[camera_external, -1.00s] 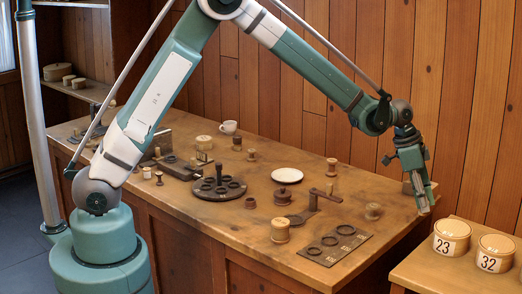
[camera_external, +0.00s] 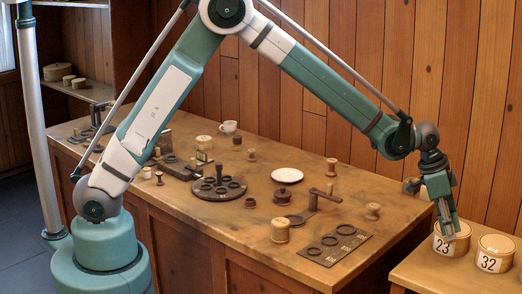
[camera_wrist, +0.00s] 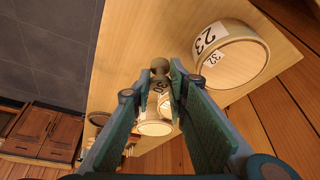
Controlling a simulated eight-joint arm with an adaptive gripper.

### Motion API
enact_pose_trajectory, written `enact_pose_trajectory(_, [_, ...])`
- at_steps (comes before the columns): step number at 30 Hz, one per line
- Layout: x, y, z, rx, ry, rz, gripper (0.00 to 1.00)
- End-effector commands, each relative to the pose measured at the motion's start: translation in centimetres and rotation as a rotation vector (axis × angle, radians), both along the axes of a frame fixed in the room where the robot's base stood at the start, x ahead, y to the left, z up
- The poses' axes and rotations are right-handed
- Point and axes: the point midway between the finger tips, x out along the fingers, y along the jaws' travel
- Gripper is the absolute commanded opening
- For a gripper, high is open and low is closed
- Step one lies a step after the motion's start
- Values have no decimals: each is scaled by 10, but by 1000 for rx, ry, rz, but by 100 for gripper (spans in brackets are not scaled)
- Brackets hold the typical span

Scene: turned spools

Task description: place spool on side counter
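My gripper (camera_external: 450,236) points down over the side counter (camera_external: 420,272), by the round box marked 23 (camera_external: 441,246) in the external view. The light wooden top of the side counter (camera_wrist: 135,30) lies beyond the fingertips.
A second round box, marked 32 (camera_external: 495,254), stands right of box 23. The big workbench (camera_external: 385,230) to the left carries several spools, a dark round rack (camera_external: 217,190) and a white plate (camera_external: 287,175). A plank wall (camera_external: 470,120) stands behind.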

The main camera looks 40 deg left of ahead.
Motion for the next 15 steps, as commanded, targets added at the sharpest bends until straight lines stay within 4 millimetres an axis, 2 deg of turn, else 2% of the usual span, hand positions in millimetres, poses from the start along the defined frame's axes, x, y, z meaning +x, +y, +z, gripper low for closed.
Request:
enact_pose_trajectory(7, [0, 0, -9, 0, 0, 0, 12])
enact_pose_trajectory(15, [0, 0, -45, 0, 0, 0, 12])
